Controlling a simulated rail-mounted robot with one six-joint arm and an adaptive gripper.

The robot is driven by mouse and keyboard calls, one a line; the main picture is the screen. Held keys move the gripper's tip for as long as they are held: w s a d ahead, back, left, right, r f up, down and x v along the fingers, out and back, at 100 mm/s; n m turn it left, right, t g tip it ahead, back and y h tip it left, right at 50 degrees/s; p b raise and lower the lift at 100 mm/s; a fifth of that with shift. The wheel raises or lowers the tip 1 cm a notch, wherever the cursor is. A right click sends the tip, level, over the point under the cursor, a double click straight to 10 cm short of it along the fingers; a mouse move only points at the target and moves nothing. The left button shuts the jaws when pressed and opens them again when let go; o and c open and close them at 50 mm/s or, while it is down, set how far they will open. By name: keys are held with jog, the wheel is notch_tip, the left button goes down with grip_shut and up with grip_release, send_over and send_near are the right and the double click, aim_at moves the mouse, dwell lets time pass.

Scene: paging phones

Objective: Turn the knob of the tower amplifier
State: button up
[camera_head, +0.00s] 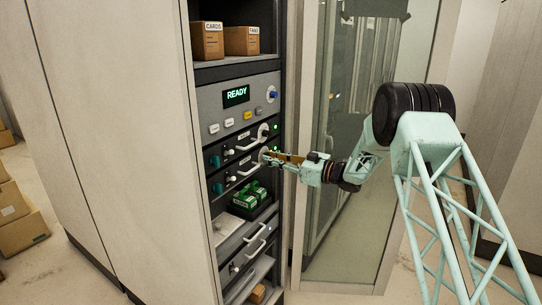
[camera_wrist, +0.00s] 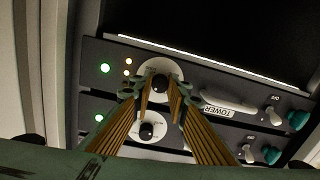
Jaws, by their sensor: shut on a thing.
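The fingers hide part of the dial plate. In the head view my gripper (camera_head: 267,155) reaches the right side of the lower of two similar handled panels (camera_head: 236,175). The knob is mostly hidden there.
A similar panel with its own black knob (camera_wrist: 147,131) lies close to the fingers. The handle, toggle switches (camera_wrist: 271,111) and teal knobs (camera_wrist: 298,120) are beside it. A glass door (camera_head: 345,240) is at right.

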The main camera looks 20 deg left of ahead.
jog(key=shift+m+p, duration=0.3)
jog(key=shift+m, duration=0.3)
jog(key=o, duration=0.9)
jog(key=shift+d, duration=0.1)
jog(key=d, duration=0.4)
jog(key=s+d, duration=0.1)
jog(key=d, duration=0.2)
jog(key=s+d, duration=0.1)
jog(key=d, duration=0.3)
jog(key=shift+d, duration=0.35)
